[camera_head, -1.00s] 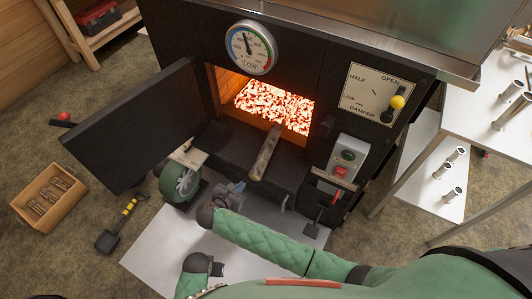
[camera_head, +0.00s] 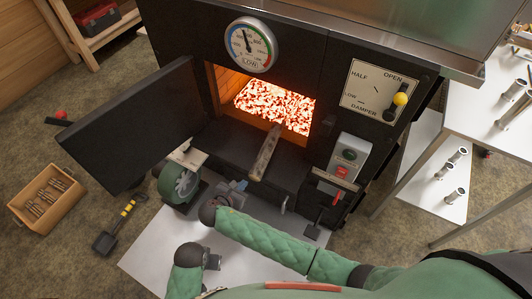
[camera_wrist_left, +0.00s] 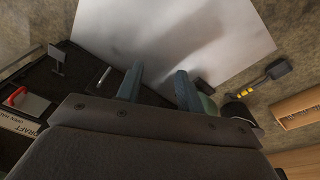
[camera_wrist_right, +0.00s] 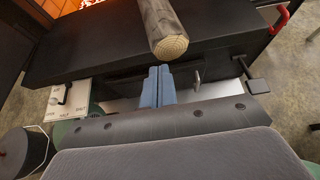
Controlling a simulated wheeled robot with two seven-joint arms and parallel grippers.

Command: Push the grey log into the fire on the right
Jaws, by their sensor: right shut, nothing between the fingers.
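The grey log (camera_head: 266,153) lies lengthwise across the black ledge in front of the firebox mouth. Its far end reaches the opening and its pale cut end sticks out towards me. The fire (camera_head: 278,106) glows orange inside. In the right wrist view the log (camera_wrist_right: 160,18) is just beyond my fingertips, its cut end facing them. My right gripper (camera_head: 240,186) is shut and empty, left of and below the log's near end; its fingers (camera_wrist_right: 158,78) are pressed together. I see no clear contact with the log. My left gripper (camera_wrist_left: 158,78) is open and empty, low over the pale floor sheet.
The black firebox door (camera_head: 132,125) stands open to the left. A green round blower (camera_head: 178,182) stands left of my right gripper. A control box (camera_head: 346,160) and damper panel (camera_head: 378,93) are to the right. A shovel (camera_head: 108,238) and wooden crate (camera_head: 47,196) lie left.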

